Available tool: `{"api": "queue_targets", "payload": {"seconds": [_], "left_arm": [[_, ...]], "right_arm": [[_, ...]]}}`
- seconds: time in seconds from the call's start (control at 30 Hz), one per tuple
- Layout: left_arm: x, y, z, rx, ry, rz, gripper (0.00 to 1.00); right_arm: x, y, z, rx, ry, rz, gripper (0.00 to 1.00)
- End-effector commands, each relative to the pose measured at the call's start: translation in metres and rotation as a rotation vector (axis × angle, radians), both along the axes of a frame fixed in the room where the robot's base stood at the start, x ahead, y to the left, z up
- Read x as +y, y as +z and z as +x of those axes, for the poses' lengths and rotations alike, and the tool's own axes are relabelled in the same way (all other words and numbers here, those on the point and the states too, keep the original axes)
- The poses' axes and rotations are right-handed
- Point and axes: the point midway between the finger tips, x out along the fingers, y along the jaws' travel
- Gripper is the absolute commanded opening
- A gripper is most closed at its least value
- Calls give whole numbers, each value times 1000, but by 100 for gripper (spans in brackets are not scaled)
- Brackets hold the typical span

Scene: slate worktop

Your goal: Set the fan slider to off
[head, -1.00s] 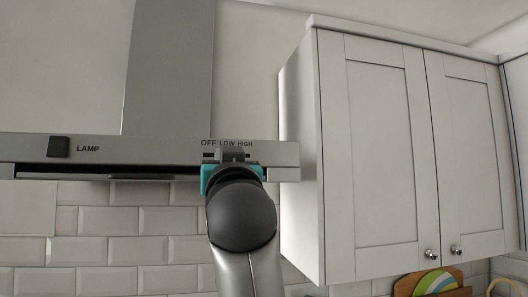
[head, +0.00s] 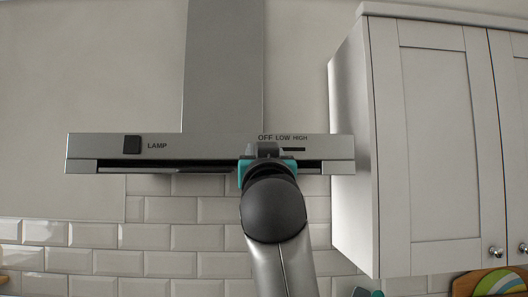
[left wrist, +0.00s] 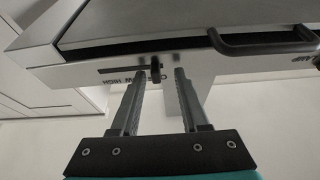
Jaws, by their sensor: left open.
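The range hood's front panel (head: 215,147) carries the printed words OFF, LOW and HIGH above the fan slider's slot (head: 293,149). The slot's right part shows under HIGH; my left gripper (head: 263,150) covers the part under OFF. In the left wrist view the labels are upside down, with HIGH at the left. There the dark slider knob (left wrist: 155,68) stands at the slot's right end, the end away from HIGH. The two fingers of my left gripper (left wrist: 158,78) are open on either side of the knob, with a gap visible. My right gripper is out of view.
A black lamp switch (head: 132,145) sits at the left of the hood panel. A dark bar handle (left wrist: 262,45) is near the fingers in the wrist view. A white wall cabinet (head: 430,140) stands right of the hood. Tiled wall lies below.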

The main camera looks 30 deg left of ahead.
Motion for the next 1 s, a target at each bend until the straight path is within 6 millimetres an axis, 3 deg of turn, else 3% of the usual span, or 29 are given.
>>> {"api": "queue_targets", "payload": {"seconds": [0.27,0.8,1.0], "left_arm": [[-9,-6,-10,-3,-4,0,45],[-68,-53,-100,-2,-3,-2,45],[-77,-57,-113,0,0,1,45]], "right_arm": [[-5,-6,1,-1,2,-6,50],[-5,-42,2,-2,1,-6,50],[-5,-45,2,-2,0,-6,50]]}}
